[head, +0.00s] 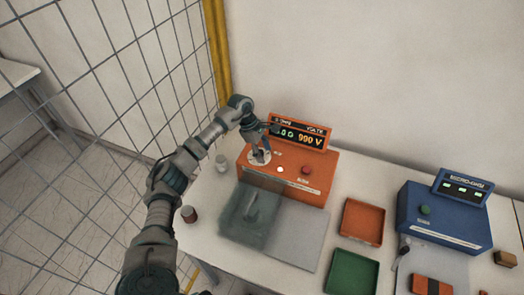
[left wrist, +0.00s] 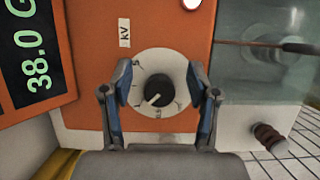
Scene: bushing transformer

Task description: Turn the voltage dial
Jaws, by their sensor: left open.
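The orange tester (head: 310,175) stands on the white table and has a lit display (head: 298,133) on top. Its voltage dial is a black knob (left wrist: 157,90) with a pale pointer, on a round white scale plate (left wrist: 150,62) next to a "kV" label. In the head view the scale plate (head: 252,160) is partly covered by my left gripper (head: 259,152). In the left wrist view my left gripper (left wrist: 160,78) is open, with one finger on each side of the knob. A gap shows between each finger and the knob. My right gripper is out of view.
A clear box (head: 250,215) stands in front of the tester. An orange tray (head: 362,221), a green tray (head: 351,272) and a blue device (head: 440,215) are to the right. A wire fence (head: 120,60) borders the left.

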